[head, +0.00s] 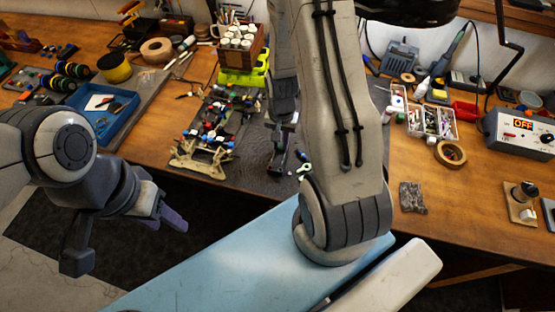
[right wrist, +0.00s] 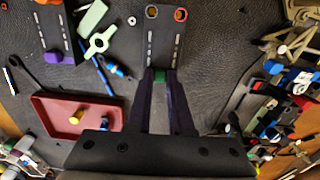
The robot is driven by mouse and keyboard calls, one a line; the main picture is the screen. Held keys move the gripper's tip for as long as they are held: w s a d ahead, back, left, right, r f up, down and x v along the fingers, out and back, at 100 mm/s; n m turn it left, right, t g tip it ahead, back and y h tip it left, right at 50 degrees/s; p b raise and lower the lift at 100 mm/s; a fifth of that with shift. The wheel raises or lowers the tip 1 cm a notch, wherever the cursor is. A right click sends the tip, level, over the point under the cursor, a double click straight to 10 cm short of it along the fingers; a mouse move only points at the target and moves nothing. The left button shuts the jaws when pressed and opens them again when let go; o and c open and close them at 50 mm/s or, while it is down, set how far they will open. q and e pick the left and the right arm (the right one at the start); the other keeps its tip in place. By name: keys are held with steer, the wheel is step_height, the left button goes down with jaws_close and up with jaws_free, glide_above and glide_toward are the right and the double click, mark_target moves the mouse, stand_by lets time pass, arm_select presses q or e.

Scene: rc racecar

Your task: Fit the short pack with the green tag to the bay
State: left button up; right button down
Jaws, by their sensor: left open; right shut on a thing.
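My right gripper (right wrist: 161,84) is shut on a dark pack (right wrist: 165,42) with a green tag (right wrist: 160,76); the tag sits between the fingertips in the right wrist view. My left gripper (head: 168,215) is open and empty, off the bench's front.
A pale green tool (right wrist: 96,40) and a dark red tray (right wrist: 75,112) with a yellow peg lie near the held pack. In the head view, a blue tray (head: 103,125) is at left, and a tape roll (head: 450,154) and a power unit (head: 520,132) are at right.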

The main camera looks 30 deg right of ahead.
mark_target(281, 147)
steer(key=shift+r, duration=0.1)
steer(key=shift+r+p, duration=1.75)
steer(key=shift+r, duration=0.15)
